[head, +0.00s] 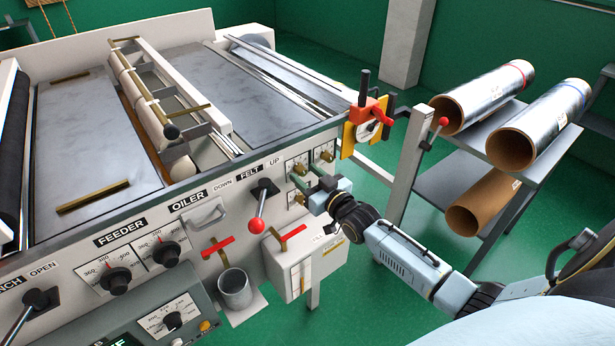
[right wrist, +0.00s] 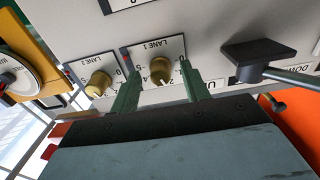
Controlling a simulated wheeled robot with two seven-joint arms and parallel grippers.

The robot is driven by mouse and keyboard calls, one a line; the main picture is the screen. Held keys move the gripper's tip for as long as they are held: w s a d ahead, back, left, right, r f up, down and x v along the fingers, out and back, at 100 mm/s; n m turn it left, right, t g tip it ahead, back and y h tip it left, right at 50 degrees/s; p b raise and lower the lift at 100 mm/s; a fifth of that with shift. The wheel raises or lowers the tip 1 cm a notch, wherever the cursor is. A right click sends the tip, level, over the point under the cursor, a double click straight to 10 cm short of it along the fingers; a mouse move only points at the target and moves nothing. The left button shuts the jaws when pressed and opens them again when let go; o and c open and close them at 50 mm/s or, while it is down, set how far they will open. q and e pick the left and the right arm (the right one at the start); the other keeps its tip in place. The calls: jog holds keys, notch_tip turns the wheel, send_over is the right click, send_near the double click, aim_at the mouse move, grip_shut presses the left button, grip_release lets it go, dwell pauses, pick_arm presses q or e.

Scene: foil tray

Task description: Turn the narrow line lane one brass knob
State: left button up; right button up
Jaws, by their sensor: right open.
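Small brass knobs on white plates sit at the right end of the machine's front panel. In the head view one brass knob (head: 300,168) is at the upper left of the group, another (head: 326,155) is to its right, and a third (head: 297,198) is lower. My right gripper (head: 313,183) is at this group and partly covers it. In the right wrist view, its open green fingers (right wrist: 160,88) reach up either side of a brass knob (right wrist: 160,70) on a lane plate; contact cannot be told. A second knob (right wrist: 98,83) sits outside the left finger. My left gripper is not in view.
A red-ended felt lever (head: 257,224) stands left of the knobs. A yellow-framed dial with a red clamp (head: 365,125) is to their right. A white box with a red handle (head: 305,262) is below. A rack of foil rolls (head: 495,90) stands at right.

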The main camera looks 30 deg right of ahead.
jog(key=c, duration=1)
jog(key=shift+n, duration=0.4)
jog(key=n+p, duration=0.1)
jog(key=n, duration=0.2)
jog(key=shift+n, duration=2)
jog(key=o, duration=1)
